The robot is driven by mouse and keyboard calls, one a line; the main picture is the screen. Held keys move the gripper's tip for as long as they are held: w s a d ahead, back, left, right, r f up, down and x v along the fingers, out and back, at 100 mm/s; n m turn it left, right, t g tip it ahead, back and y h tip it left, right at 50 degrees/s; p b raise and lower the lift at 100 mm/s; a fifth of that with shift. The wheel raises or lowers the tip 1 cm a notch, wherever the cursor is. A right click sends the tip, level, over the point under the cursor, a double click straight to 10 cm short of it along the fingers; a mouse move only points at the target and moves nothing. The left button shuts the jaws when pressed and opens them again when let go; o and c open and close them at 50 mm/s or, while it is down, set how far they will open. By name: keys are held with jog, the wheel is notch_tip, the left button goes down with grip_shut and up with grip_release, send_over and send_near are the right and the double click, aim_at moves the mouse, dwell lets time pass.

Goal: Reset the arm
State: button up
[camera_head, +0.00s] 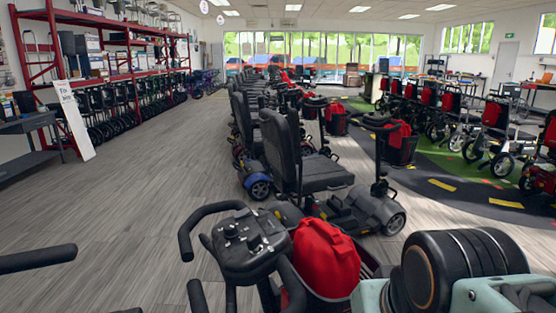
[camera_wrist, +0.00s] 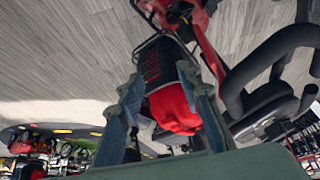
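My gripper (camera_wrist: 160,76) shows in the wrist view as two grey-blue fingers standing well apart. A red bag (camera_wrist: 174,108) and a black basket (camera_wrist: 160,58) show between and beyond the fingers. I cannot tell whether a finger touches them, but nothing is clearly gripped. In the head view, part of my arm (camera_head: 452,270) fills the lower right corner. The gripper's fingers are not visible there.
A scooter with black handlebars (camera_head: 245,243) and a red bag (camera_head: 326,258) stands close in front. A row of scooters with black seats (camera_head: 310,165) runs back behind it. Red shelving (camera_head: 110,50) lines the left. Wood floor (camera_head: 165,160) lies open at left.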

notch_tip(320, 180, up, 32)
jog(key=p, duration=3.1)
jog(key=shift+p, duration=0.4)
